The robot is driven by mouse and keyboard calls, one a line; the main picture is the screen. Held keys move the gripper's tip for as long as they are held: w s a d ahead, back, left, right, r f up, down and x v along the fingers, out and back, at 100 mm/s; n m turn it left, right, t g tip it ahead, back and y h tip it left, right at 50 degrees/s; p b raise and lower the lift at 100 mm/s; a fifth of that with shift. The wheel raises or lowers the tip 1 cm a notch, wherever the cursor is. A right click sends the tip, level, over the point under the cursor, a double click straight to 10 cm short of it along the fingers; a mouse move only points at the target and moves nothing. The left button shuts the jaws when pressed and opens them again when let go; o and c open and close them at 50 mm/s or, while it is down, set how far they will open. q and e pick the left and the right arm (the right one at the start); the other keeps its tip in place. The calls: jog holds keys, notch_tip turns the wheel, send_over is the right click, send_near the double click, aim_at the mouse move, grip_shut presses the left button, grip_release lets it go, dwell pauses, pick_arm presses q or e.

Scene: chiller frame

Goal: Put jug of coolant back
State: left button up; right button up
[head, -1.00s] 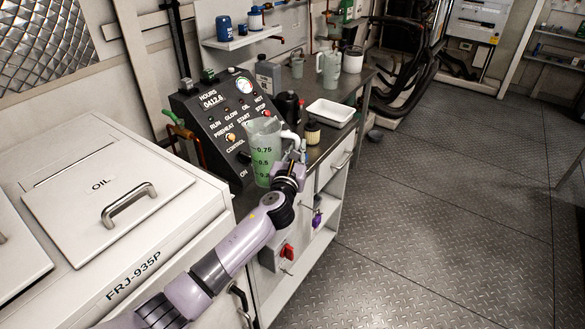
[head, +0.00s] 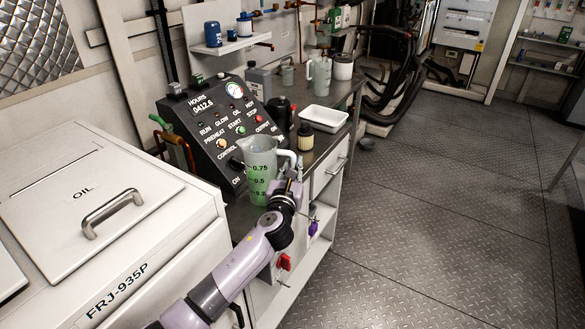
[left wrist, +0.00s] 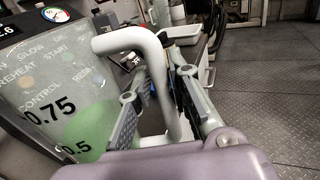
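The jug of coolant (head: 262,160) is a clear measuring jug with green liquid in its lower part and marks such as 0.75 and 0.5. It is upright in front of the control panel, near the counter's front edge. I cannot tell whether its base touches anything. My left gripper (head: 291,180) is at its pale handle. In the left wrist view, the handle (left wrist: 152,58) passes between the fingers of my left gripper (left wrist: 160,103), which appear shut on it. The jug (left wrist: 62,112) fills the left side there. My right gripper is not in view.
The control panel (head: 215,125) stands behind the jug. A white tray (head: 324,117), a dark bottle (head: 279,115) and a small yellowish container (head: 305,138) are on the counter to its right. A similar jug (head: 319,76) stands farther back. The floor (head: 430,220) is clear.

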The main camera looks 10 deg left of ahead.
pick_arm(q)
jog(key=shift+o, duration=1.4)
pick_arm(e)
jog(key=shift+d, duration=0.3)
